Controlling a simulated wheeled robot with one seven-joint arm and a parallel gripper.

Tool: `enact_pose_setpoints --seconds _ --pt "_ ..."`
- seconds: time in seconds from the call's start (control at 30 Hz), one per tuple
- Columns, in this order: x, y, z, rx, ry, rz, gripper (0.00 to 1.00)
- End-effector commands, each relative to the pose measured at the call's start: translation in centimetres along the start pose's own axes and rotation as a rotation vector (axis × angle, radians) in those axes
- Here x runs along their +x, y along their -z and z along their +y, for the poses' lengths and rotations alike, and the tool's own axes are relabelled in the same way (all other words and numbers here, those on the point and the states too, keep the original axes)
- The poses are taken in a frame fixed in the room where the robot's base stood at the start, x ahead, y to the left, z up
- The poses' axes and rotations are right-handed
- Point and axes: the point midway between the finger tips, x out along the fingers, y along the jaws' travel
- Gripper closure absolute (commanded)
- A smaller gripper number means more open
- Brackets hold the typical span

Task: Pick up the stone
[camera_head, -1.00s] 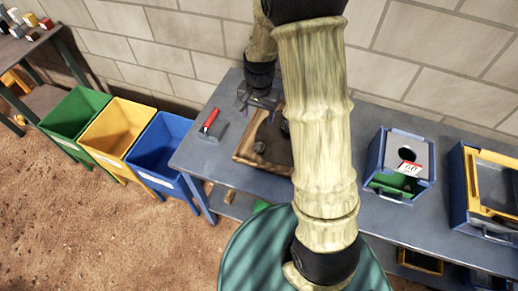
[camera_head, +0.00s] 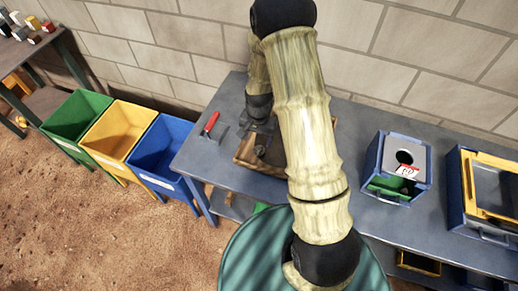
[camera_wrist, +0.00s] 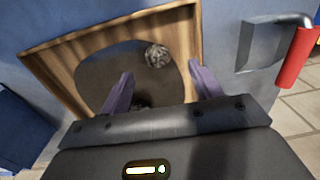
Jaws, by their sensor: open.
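A rough grey stone (camera_wrist: 157,55) lies in a wooden tray (camera_wrist: 45,60), on its dark inner floor near one edge. In the head view the stone (camera_head: 261,150) shows just below my gripper (camera_head: 258,130), in the tray (camera_head: 243,157). In the wrist view my gripper (camera_wrist: 162,80) is open, its two fingers apart with nothing held between them. The stone appears beyond the fingertips. A second dark lump (camera_wrist: 140,104) is partly hidden behind the gripper body. My arm covers the right part of the tray in the head view.
A blue machine (camera_head: 398,165) and a yellow-and-blue box (camera_head: 490,190) stand to the right. Green (camera_head: 75,122), yellow (camera_head: 120,130) and blue (camera_head: 162,150) bins stand to the left.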

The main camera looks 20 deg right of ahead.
Motion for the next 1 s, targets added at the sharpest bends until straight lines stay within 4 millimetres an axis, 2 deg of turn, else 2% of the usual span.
enact_pose_setpoints --seconds 0.2,0.67,1.0 --pt "2.0 0.0 0.0 0.0 -0.001 -0.001 0.36" --pt "2.7 0.0 0.1 0.0 0.0 -0.001 0.36" --pt "6.3 0.0 0.5 -0.001 -0.001 -0.001 0.36"
